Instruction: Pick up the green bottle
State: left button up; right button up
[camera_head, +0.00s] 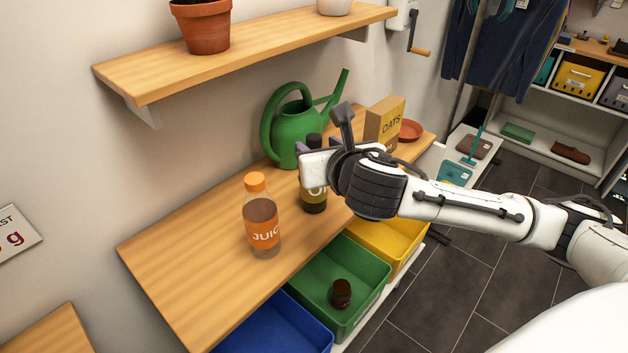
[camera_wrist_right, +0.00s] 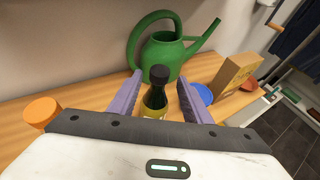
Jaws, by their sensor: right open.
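The green bottle (camera_head: 314,198) is dark olive with a black cap and a yellow-green label, and stands upright on the wooden worktop. My right gripper (camera_head: 308,150) is at its upper part and hides some of it in the head view. In the right wrist view the green bottle (camera_wrist_right: 157,98) stands between the two purple fingers of my right gripper (camera_wrist_right: 159,80), with gaps on both sides. The gripper is open. The bottle's lower part is hidden by the gripper body there. My left gripper is not in view.
A juice bottle (camera_head: 262,222) stands left of the green bottle. A green watering can (camera_head: 290,128) is behind it, an oats box (camera_head: 384,122) to the right. A blue round object (camera_wrist_right: 204,94) is beside the right finger. A shelf (camera_head: 250,50) hangs above; bins (camera_head: 340,268) sit below.

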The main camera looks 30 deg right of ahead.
jog(key=x, duration=0.3)
jog(key=shift+w+a+f, duration=0.1)
jog(key=shift+w, duration=0.05)
grip_shut()
